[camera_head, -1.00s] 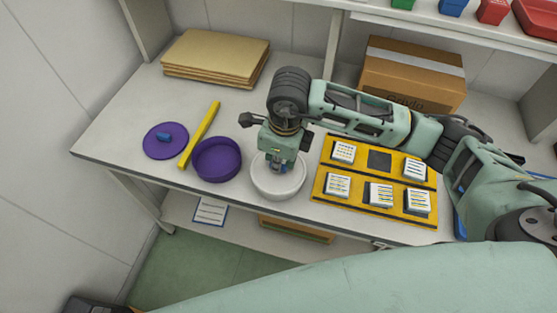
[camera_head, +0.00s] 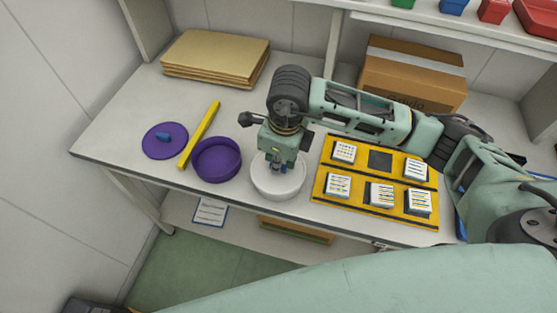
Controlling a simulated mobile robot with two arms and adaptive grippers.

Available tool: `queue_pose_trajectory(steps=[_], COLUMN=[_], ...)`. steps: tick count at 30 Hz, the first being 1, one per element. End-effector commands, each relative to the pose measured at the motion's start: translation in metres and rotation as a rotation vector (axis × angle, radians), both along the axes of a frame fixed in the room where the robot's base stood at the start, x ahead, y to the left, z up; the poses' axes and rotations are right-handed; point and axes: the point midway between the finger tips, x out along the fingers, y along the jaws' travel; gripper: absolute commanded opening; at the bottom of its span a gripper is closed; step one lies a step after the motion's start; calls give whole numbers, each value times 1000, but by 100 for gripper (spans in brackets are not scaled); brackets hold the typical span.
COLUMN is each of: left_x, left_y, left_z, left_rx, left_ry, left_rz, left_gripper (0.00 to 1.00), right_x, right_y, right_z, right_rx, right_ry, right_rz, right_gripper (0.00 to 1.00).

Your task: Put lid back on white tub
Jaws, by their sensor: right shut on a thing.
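The white tub (camera_head: 278,192) stands near the front edge of the table. My right gripper (camera_head: 277,167) points down over its top and is shut. A bit of blue, like the handle on the purple lid, shows at its fingertips. The white lid appears to be the pale disc at the top of the tub, held by that blue handle. The gripper hides part of it, and I cannot tell whether it is fully seated. My left gripper is not in view.
Left of the tub stand an open purple tub (camera_head: 216,172), a yellow bar (camera_head: 200,134) and a purple lid (camera_head: 158,148) with a blue handle. A yellow board (camera_head: 376,216) with several labelled blocks lies to the right. Folders (camera_head: 215,54) and a cardboard box (camera_head: 405,85) stand behind.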

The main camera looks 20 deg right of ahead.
Motion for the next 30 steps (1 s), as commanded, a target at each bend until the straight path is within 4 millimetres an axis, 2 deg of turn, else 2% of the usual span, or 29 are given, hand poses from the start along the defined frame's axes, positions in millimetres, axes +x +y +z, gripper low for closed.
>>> queue_pose_trajectory(steps=[30], left_x=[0], left_y=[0], left_z=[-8], left_rx=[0], left_ry=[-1], left_rz=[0], left_gripper=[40], right_x=[0], right_y=[0], right_z=[-3], right_rx=[-1], right_ry=[-1], right_rz=[0], right_gripper=[0])
